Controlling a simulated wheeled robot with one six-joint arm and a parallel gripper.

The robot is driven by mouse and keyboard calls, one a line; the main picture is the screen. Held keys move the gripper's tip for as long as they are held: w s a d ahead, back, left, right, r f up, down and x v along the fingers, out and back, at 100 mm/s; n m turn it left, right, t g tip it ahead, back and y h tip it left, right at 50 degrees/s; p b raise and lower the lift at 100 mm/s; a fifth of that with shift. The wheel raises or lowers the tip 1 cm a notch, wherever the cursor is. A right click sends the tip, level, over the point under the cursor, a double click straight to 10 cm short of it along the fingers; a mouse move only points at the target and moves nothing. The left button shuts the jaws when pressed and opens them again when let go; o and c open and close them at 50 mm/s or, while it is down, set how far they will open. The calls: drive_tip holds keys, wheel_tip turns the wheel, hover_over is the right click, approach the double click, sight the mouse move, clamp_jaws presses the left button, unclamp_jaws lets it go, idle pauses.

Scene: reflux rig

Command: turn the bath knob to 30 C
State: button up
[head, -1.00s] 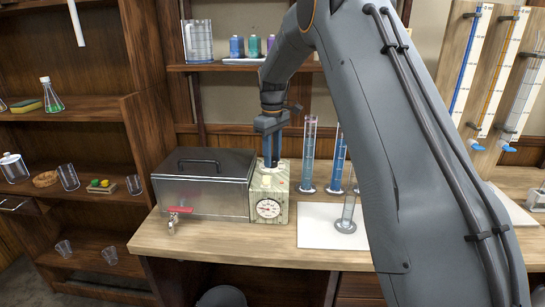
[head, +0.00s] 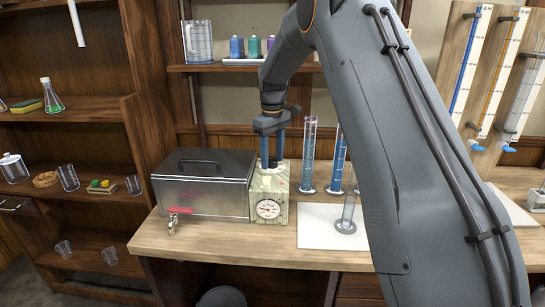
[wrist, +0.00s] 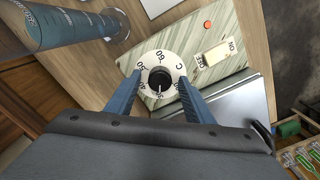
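The bath knob (wrist: 159,80) is a black round knob on a white numbered dial (wrist: 151,59), seen from above in the wrist view. A white mark on the knob points toward the bottom of that picture; the number beside it is too small to read surely. My gripper (wrist: 158,83) is open, with its blue fingers on either side of the knob, over the dial's edge. I see gaps between fingers and knob. In the head view my gripper (head: 271,164) points down over the control box (head: 269,190) beside the metal bath (head: 200,190); the knob is not clear there.
A round gauge (head: 268,208) is on the box front. A red tap (head: 178,212) is on the bath front. Tall glass cylinders (head: 309,155) stand just right of the box. In the wrist view a switch (wrist: 215,55) and a red button (wrist: 208,24) are near the dial.

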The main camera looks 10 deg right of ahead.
sight(272, 159)
drive_tip(key=shift+r, duration=0.1)
wheel_tip(272, 159, up, 8)
drive_tip(key=shift+f+b, duration=0.15)
drive_tip(key=shift+b, duration=0.95)
drive_tip(key=s+f+m, duration=0.2)
drive_tip(key=s+f, duration=0.3)
drive_tip(key=s, duration=0.7)
drive_tip(key=s+f+m, duration=0.2)
drive_tip(key=s+f, duration=0.2)
drive_tip(key=s, duration=0.7)
drive_tip(key=s+f+m+t, duration=0.1)
drive_tip(key=s+f+m, duration=0.2)
drive_tip(key=s, duration=0.9)
wheel_tip(272, 159, down, 3)
drive_tip(key=shift+s+r, duration=0.2)
drive_tip(key=shift+s, duration=0.15)
drive_tip(key=shift+d, duration=0.15)
